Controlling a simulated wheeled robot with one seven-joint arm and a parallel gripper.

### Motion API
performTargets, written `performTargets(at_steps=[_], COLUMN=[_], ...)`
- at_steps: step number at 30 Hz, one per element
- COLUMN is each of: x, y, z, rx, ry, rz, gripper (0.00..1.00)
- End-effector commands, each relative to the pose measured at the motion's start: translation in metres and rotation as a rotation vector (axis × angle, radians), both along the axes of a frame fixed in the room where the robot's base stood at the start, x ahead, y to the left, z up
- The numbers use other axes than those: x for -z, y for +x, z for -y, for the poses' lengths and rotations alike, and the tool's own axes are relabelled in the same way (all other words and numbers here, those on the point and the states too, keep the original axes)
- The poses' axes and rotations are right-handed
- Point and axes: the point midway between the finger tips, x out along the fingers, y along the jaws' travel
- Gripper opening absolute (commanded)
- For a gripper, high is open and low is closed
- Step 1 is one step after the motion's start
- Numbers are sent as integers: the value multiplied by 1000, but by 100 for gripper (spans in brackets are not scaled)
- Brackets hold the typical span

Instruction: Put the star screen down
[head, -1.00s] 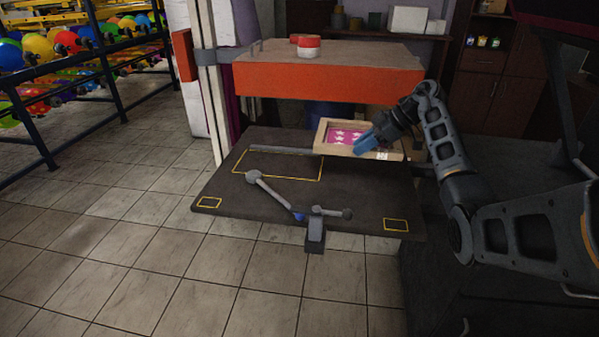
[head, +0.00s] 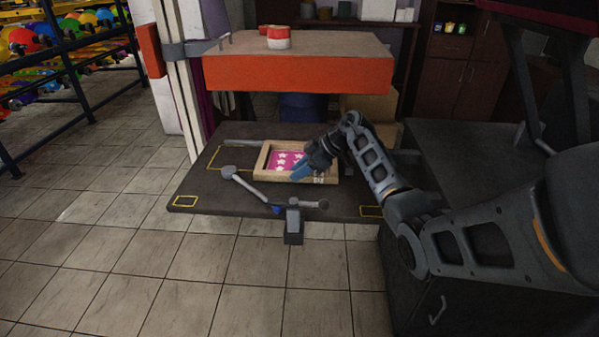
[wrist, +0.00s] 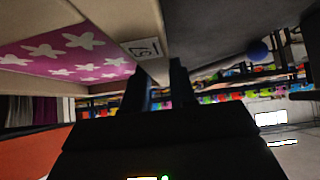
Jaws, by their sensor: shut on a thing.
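The star screen (head: 262,160) is a wooden frame with a pink panel of white stars. It is over the right part of the dark work table (head: 190,187), right of most of the yellow-outlined rectangle. I cannot tell whether it touches the table. My gripper (head: 303,171), with blue fingertips, is shut on the near right side of the frame. In the wrist view, the star screen (wrist: 84,50) fills the upper left, with a label on its edge beside the fingers. The fingertips are partly hidden by the frame.
An orange-sided slab (head: 298,76) overhangs the back of the table. A grey jointed lever (head: 250,187) and a clamp (head: 294,222) are at the table's front edge. The table's front left is clear.

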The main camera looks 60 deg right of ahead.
Motion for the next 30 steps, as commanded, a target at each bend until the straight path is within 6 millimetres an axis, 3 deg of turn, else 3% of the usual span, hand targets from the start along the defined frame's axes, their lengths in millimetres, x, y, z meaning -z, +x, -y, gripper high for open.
performTargets(at_steps=[11,12,19,30], x=[5,6,5,-2], y=[0,0,0,-4], z=[0,0,0,2], rx=[0,0,0,0], ry=[-1,-1,-1,-2], rz=[1,1,1,2], gripper=[0,30,52,52])
